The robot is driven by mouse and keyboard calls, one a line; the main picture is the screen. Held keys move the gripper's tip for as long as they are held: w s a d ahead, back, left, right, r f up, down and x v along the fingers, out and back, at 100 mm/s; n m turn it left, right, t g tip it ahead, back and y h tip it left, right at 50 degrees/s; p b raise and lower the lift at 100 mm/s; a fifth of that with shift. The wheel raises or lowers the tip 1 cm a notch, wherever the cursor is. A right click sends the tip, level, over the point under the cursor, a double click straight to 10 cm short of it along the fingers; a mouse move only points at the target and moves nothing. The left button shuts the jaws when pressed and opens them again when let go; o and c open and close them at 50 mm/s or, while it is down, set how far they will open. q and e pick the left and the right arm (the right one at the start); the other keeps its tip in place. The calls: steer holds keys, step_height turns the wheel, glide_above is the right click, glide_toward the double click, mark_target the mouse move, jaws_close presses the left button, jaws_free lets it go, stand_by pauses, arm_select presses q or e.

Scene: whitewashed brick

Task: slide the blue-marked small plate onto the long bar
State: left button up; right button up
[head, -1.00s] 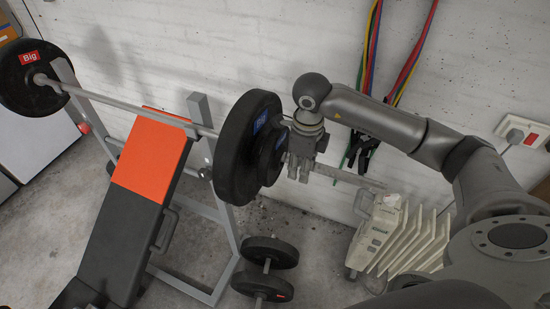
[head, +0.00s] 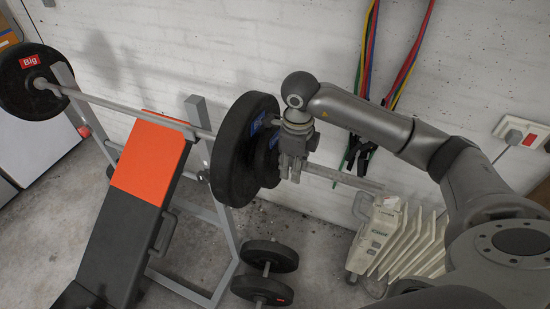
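The long bar (head: 345,178) lies across the bench's uprights, with its bare right end sticking out past my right gripper. A big black plate (head: 231,150) with a blue label is on the bar. The blue-marked small plate (head: 267,158) is just right of it, around the bar and close against the big plate; I cannot tell if they touch. My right gripper (head: 290,178) points down at the small plate's right side, over the bar. Its fingers overlap the plate's edge, and whether they grip it is unclear. My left gripper is out of view.
A big plate with a red label (head: 29,77) is on the bar's left end. The bench (head: 125,225) has an orange pad. A dumbbell (head: 268,272) lies on the floor, and a white heater (head: 385,240) stands below the bar's right end. Coloured straps hang on the wall.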

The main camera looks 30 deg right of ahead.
steer(key=shift+s+a+f, duration=0.15)
steer(key=shift+s+f, duration=0.2)
steer(key=shift+f, duration=0.25)
steer(key=shift+s, duration=0.15)
steer(key=shift+d+r, duration=0.2)
steer(key=shift+r, duration=0.15)
steer(key=r+p, duration=0.2)
steer(key=r, duration=0.1)
steer(key=r+p, duration=0.1)
steer(key=r, duration=0.2)
steer(key=r+p, duration=0.2)
steer(key=r, duration=0.1)
steer(key=shift+w+d+r+p, duration=0.15)
steer(key=shift+w+r+p, duration=0.1)
steer(key=shift+r+p, duration=0.15)
